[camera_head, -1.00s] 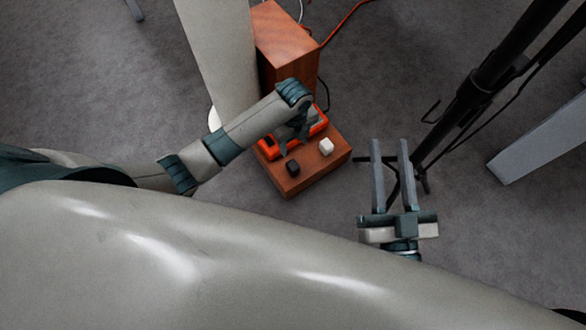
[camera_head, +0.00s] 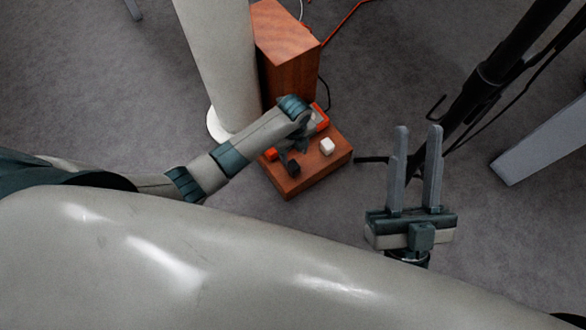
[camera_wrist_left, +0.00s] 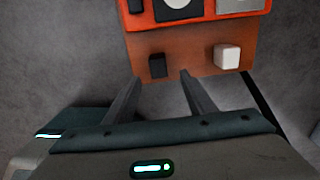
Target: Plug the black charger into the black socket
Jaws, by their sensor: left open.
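The black charger (camera_head: 293,168) is a small black block standing near the front edge of the wooden board (camera_head: 310,178). It also shows in the left wrist view (camera_wrist_left: 157,65), just beyond and between my left fingertips. My left gripper (camera_head: 285,155) is open and empty above the board; in the left wrist view its fingers (camera_wrist_left: 161,77) spread on either side of the charger's line. The black socket (camera_wrist_left: 178,8) sits in the orange strip (camera_wrist_left: 207,18), cut off by the top edge. My right gripper (camera_head: 417,142) is open and empty, right of the board.
A white charger (camera_head: 327,146) stands on the board right of the black one. A grey socket (camera_wrist_left: 238,5) is in the strip. A wooden box (camera_head: 285,50) and pale column (camera_head: 215,60) stand behind. A black stand (camera_head: 490,75) is at the right. Grey floor surrounds the board.

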